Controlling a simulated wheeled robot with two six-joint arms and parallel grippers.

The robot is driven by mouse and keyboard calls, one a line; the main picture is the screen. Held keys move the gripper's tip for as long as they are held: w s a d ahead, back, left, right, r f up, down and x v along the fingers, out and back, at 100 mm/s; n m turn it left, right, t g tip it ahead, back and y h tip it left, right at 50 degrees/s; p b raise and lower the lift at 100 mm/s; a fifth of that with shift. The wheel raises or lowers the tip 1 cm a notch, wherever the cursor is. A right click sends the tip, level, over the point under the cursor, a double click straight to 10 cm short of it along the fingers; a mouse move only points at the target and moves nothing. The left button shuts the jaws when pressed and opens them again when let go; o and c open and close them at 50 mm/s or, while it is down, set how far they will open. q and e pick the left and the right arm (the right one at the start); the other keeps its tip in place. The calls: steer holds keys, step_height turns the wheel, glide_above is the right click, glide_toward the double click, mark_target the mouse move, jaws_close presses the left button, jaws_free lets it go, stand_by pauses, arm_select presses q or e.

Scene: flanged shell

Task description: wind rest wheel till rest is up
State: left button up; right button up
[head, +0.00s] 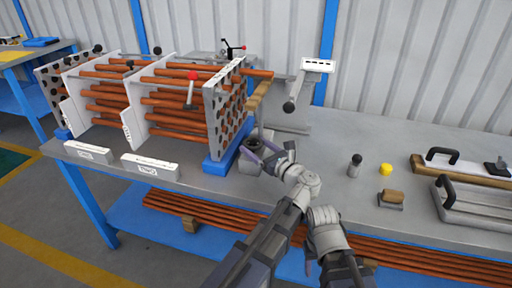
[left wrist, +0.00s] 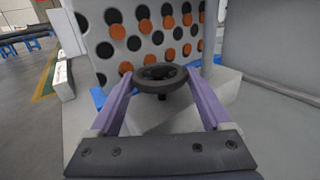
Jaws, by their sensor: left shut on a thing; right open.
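The dark round rest wheel (left wrist: 160,74) sits level between the two purple fingers of my left gripper (left wrist: 160,84) in the left wrist view. The fingers close on its rim from both sides. In the head view my left gripper (head: 258,151) is at the small grey housing (head: 248,166) beside the shell's end plate, and its fingers hide much of the wheel. A wooden bar (head: 260,93), apparently the rest, stands above, close to an orange tube (head: 259,73) jutting from the plate. I cannot tell whether they touch. No right gripper fingers show.
The plate (head: 224,105) with orange tubes stands left of my gripper on a blue base. A yellow knob (head: 385,169), a dark-topped cylinder (head: 355,165) and a wooden-handled block (head: 391,199) stand right on the bench (head: 330,140).

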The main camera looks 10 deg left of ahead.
arm_select(q)
steer(key=shift+s+a+t, duration=0.1)
steer(key=shift+t, duration=0.2)
steer(key=shift+s+a+m+t+h, duration=0.1)
steer(key=shift+s+m+t+h, duration=0.1)
steer(key=shift+m+t+h, duration=0.3)
steer(key=shift+a+m+t+h, duration=0.1)
steer(key=shift+m+t+h, duration=0.6)
steer(key=shift+m+h, duration=0.15)
steer(key=shift+m+t+h, duration=1.4)
steer(key=shift+m+h, duration=0.25)
steer(key=shift+h, duration=0.7)
steer(key=o, duration=1.2)
steer(key=shift+c, duration=0.2)
